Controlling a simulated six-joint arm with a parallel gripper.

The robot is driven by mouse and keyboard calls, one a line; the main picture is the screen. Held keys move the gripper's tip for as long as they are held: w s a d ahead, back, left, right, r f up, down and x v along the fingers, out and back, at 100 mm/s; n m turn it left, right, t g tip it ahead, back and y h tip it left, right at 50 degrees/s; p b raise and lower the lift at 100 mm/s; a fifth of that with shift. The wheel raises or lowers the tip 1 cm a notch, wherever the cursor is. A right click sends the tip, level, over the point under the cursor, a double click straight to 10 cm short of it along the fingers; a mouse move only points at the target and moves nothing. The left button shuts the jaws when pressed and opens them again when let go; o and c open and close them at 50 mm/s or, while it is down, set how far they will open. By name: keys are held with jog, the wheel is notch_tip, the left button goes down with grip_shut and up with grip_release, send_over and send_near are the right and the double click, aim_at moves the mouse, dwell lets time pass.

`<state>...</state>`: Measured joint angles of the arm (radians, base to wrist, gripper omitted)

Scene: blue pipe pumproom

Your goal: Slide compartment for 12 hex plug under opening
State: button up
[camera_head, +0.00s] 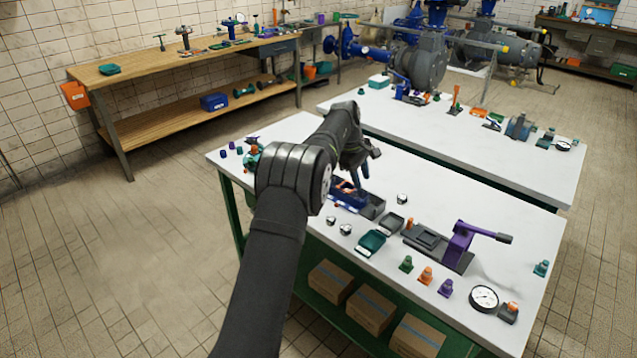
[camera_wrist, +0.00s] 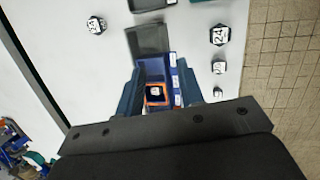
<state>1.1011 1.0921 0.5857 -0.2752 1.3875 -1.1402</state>
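A blue box (camera_wrist: 155,62) with white labels along its right side lies between the two fingers of my gripper (camera_wrist: 163,75) in the wrist view. An orange-framed opening (camera_wrist: 155,95) lies near its close end, with a dark item and a small white mark inside. An open dark grey tray (camera_wrist: 149,38) extends from the far end of the box. In the head view my gripper (camera_head: 361,190) is down at the blue box (camera_head: 347,200), with the grey tray (camera_head: 373,208) to its right. The fingers flank the box closely; whether they press on it I cannot tell.
Loose hex plugs lie around: one marked 24 (camera_wrist: 97,25) at left, another marked 24 (camera_wrist: 219,35) and smaller ones (camera_wrist: 219,67) at right.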

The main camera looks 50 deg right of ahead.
jog(key=w+a+f+n+t+h, duration=0.2)
jog(key=w+a+f+n+h, duration=0.1)
jog(key=w+a+n+h, duration=1.05)
jog(key=d+f+n, duration=0.1)
jog(key=d+f, duration=0.1)
jog(key=d, duration=0.2)
jog(key=w+d+f+n+y, duration=0.1)
jog(key=d+f, duration=0.1)
jog(key=d, duration=0.2)
jog(key=d+f+n+y, duration=0.1)
jog(key=d+f, duration=0.1)
jog(key=d, duration=0.2)
jog(key=shift+w+d+f+n, duration=0.25)
jog(key=shift+w+d+f, duration=0.1)
jog(key=shift+w+f, duration=0.05)
grip_shut()
